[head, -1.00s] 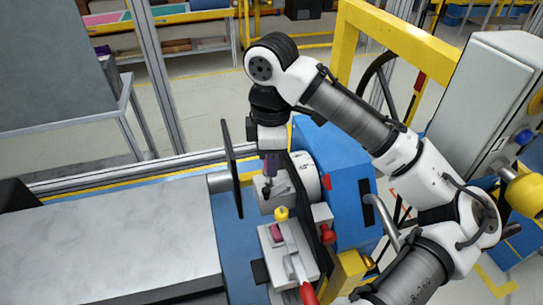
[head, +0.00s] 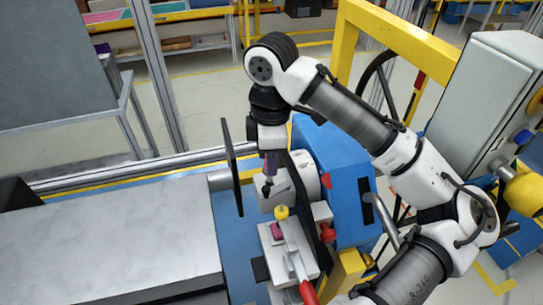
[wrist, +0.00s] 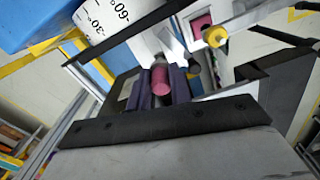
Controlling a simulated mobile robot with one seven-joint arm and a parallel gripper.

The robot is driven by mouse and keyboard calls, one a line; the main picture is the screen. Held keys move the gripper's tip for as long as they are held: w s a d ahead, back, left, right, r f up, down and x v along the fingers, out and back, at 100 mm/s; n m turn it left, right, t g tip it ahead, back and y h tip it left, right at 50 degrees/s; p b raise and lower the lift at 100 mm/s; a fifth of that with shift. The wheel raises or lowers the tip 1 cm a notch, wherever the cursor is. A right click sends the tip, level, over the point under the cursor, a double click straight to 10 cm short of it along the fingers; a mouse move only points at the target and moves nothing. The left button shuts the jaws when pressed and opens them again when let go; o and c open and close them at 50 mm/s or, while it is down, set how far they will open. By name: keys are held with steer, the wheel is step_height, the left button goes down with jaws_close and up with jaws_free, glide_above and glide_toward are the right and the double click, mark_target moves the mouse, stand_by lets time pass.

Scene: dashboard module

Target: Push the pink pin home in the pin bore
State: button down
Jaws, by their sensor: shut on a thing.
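The pink pin (wrist: 161,80) is a short cylinder held between the dark fingers of my gripper (wrist: 168,84) in the wrist view. In the head view my gripper (head: 268,186) points down over a pale metal block (head: 280,203), close to or at its top. The pin is not distinguishable there. The pin bore is hidden, so I cannot tell how deep the pin sits. A second pink piece (head: 277,231) sits on a nearer metal block beside a yellow knob (head: 281,212); it also shows in the wrist view (wrist: 201,24).
A clamp with a red handle (head: 308,292) lies over the nearer block. A thin dark plate (head: 232,167) stands left of my gripper, and a blue housing (head: 345,170) with a white dial stands to the right. A grey table (head: 110,235) is clear at the left.

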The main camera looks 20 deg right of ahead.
steer(key=shift+f+b, duration=0.8)
steer(key=shift+f, duration=0.85)
steer(key=c, duration=1.2)
jaws_free()
step_height(320, 180, up, 14)
steer(key=shift+f+b, duration=0.1)
steer(key=shift+b, duration=0.55)
